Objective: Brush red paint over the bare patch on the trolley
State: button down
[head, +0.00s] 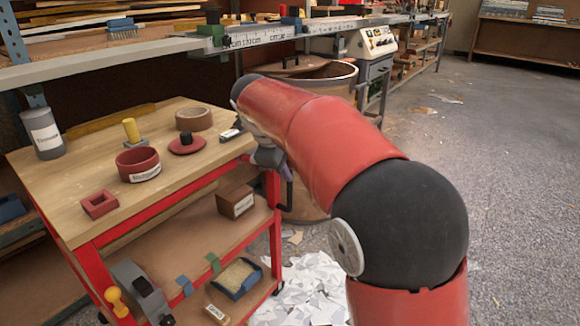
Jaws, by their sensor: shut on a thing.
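The trolley (83,232) has a wooden top and a red frame, and stands at the left. A dark red labelled pot (138,165) stands on its top; I cannot read the label or see whether it holds paint. My gripper (268,157) is at the trolley's right edge, beside the top, mostly hidden behind my red arm. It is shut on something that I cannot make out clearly. No brush can be told for sure, and I cannot pick out the bare patch on the visible frame.
On the top are a tape roll (194,119), a red disc with a black knob (187,143), a yellow-handled piece (131,130), a red square block (100,204) and a bottle (43,133). Scraps (305,290) litter the floor. Open floor lies right.

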jog(key=shift+s+a, duration=0.2)
jog(key=shift+s, duration=0.1)
jog(key=shift+w+d, duration=0.1)
jog(key=shift+w, duration=0.05)
jog(key=shift+w+d, duration=0.5)
jog(key=shift+w, duration=0.15)
jog(key=shift+w+d+p, duration=0.5)
jog(key=shift+w+d, duration=0.05)
jog(key=shift+w, duration=0.15)
jog(key=shift+w+d, duration=0.1)
jog(key=shift+w+d+p, duration=0.35)
jog(key=shift+w+d, duration=0.15)
jog(key=shift+w, duration=0.15)
